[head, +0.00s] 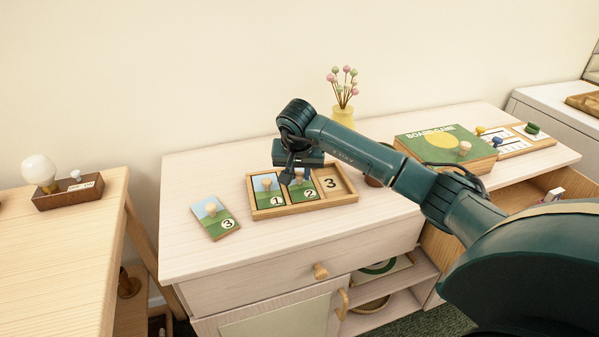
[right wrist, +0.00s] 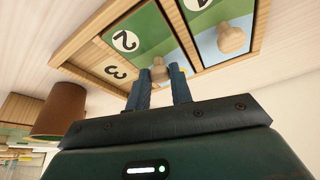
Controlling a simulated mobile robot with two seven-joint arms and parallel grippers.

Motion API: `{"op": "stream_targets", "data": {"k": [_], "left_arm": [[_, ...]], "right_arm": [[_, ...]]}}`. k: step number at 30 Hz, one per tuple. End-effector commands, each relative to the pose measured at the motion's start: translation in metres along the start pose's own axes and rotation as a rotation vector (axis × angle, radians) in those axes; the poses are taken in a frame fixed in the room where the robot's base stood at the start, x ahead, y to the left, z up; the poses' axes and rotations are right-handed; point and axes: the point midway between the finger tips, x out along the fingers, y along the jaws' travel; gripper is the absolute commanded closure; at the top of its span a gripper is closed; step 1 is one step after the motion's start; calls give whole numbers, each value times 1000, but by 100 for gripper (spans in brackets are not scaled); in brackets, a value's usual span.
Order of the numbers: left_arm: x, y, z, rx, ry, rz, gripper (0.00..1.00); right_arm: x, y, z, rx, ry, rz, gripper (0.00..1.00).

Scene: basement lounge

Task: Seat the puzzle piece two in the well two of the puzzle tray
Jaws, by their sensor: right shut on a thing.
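The wooden puzzle tray (head: 310,208) lies on the pale cabinet top; its rim also shows in the right wrist view (right wrist: 92,35). Puzzle piece two (head: 311,194), green and blue with a white 2, is at the middle well; the right wrist view also shows it (right wrist: 145,38). I cannot tell if it lies fully flush. My right gripper (head: 293,178) is above it, its fingers (right wrist: 160,85) shut on the piece's knob (right wrist: 158,71). Piece one (head: 269,198) lies in the left well. The well marked 3 (head: 331,184) is empty. My left gripper is not in view.
Piece three (head: 216,217) lies loose left of the tray. A brown cup (right wrist: 61,110) stands close to the tray. A board game box (head: 445,148) and a flower vase (head: 343,115) are farther right and back.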

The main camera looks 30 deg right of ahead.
Motion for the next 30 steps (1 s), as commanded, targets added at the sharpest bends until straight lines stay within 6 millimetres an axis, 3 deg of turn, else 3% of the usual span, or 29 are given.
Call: {"op": "stream_targets", "data": {"k": [11, 12, 19, 30], "left_arm": [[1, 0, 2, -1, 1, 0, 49], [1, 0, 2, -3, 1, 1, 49], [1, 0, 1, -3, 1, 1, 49], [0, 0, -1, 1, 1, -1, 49]], "right_arm": [[6, 0, 2, 1, 2, -1, 100], [6, 0, 2, 1, 2, -2, 77], [6, 0, 2, 1, 2, -1, 58], [-3, 0, 0, 0, 3, -2, 56]]}}
